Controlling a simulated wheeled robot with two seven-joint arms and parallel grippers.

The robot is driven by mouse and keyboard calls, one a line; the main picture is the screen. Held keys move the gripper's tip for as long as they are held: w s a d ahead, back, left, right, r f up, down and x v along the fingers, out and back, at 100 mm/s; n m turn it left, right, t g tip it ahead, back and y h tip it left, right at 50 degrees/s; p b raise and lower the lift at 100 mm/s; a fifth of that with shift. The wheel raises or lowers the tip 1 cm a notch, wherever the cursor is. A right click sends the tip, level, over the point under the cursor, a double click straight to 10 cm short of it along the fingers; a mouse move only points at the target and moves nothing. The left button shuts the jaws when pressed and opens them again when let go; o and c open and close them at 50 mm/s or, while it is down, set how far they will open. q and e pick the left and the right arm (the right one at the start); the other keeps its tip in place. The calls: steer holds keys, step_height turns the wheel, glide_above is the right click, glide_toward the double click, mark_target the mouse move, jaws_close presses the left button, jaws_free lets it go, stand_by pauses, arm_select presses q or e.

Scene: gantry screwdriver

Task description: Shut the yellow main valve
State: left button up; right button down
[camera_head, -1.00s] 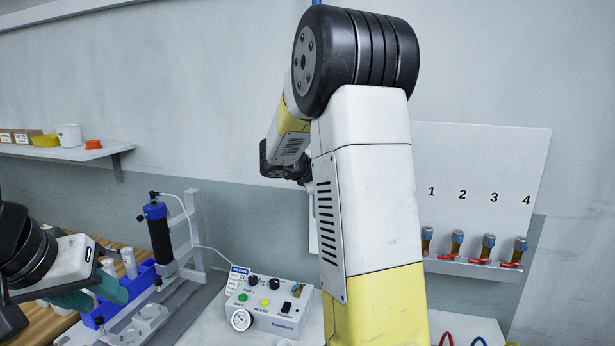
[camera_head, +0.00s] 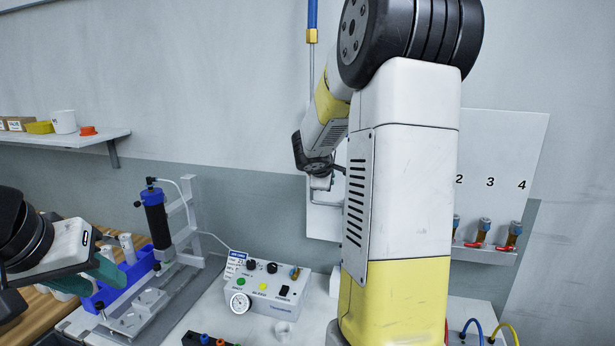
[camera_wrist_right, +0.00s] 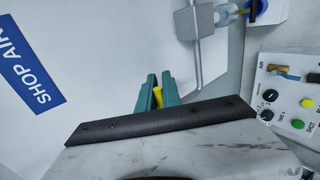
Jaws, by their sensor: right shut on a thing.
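The yellow main valve shows only as a small yellow handle (camera_wrist_right: 158,96) in the right wrist view. It lies between the teal fingers of my right gripper (camera_wrist_right: 157,91), which is shut on it. The valve's body is not seen, and in the head view my right arm hides the valve and the right fingertips. My left gripper (camera_head: 105,272) is at the left edge of the head view, over the blue rack. Its teal fingers are seen from the side, and the gap between them cannot be made out.
A control box (camera_head: 268,292) with a gauge and buttons stands on the bench. A numbered panel (camera_head: 505,150) with red-handled valves is at right. A shelf (camera_head: 70,141) is on the left wall. A "SHOP AIR" sign (camera_wrist_right: 32,78) shows nearby.

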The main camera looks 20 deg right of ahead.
stand_by(0.4)
steer(key=c, duration=1.5)
jaws_free()
steer(key=v, duration=0.7)
steer(key=shift+s+a+r, duration=0.15)
steer(key=shift+s+a, duration=0.05)
steer(key=shift+s, duration=0.05)
steer(key=shift+s, duration=0.1)
